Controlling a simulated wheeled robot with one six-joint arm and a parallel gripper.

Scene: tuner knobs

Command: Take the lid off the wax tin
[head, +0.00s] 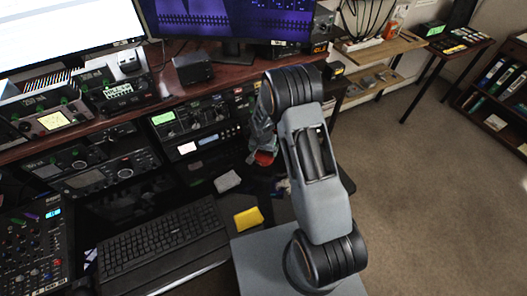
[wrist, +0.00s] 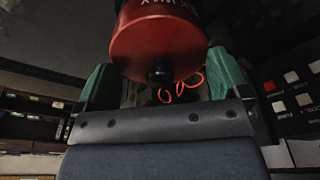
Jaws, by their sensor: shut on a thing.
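The wax tin's red lid (wrist: 150,45), with a small dark knob at its centre, fills the upper middle of the wrist view. The tin's dark body (wrist: 172,6), with part of the word WAX, shows at the top edge; the rest is out of frame. In the head view, my gripper (head: 262,148) is mostly hidden behind my arm, with a bit of the red lid (head: 264,158) showing below. Whether lid and body are apart cannot be told.
Radio gear (head: 190,120) stands close left of my gripper. A keyboard (head: 160,245), a yellow block (head: 249,218) and a grey block (head: 227,181) lie on the desk. Monitors (head: 235,20) stand behind. Open carpet (head: 430,160) lies to the right.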

